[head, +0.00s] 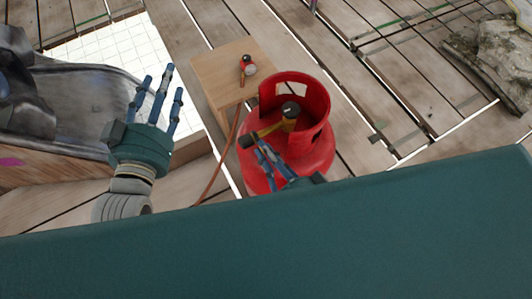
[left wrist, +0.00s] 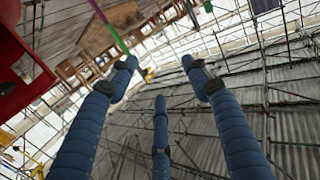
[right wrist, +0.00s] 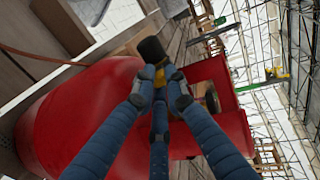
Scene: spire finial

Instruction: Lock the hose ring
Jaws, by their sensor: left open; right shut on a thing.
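A red gas cylinder (head: 315,150) stands upright, with a cut-out collar around its top. A valve with a black knob (head: 290,109) and yellow body sits inside the collar. My right gripper (head: 262,148) is shut on a yellow piece (head: 270,130) that reaches from near the valve past the collar's left side. In the right wrist view its black end (right wrist: 152,50) sticks out beyond the fingertips. Whether it joins the valve is unclear. My left gripper (head: 157,85) is open and empty, left of the cylinder. I cannot pick out the hose ring for certain.
A small wooden box (head: 215,75) behind the cylinder bears a red part with a black knob (head: 249,68). A brown hose (head: 218,165) runs down beside the cylinder. A grey rock-like object (head: 495,60) stands far right on the plank floor. A large grey form (head: 85,105) stands at left.

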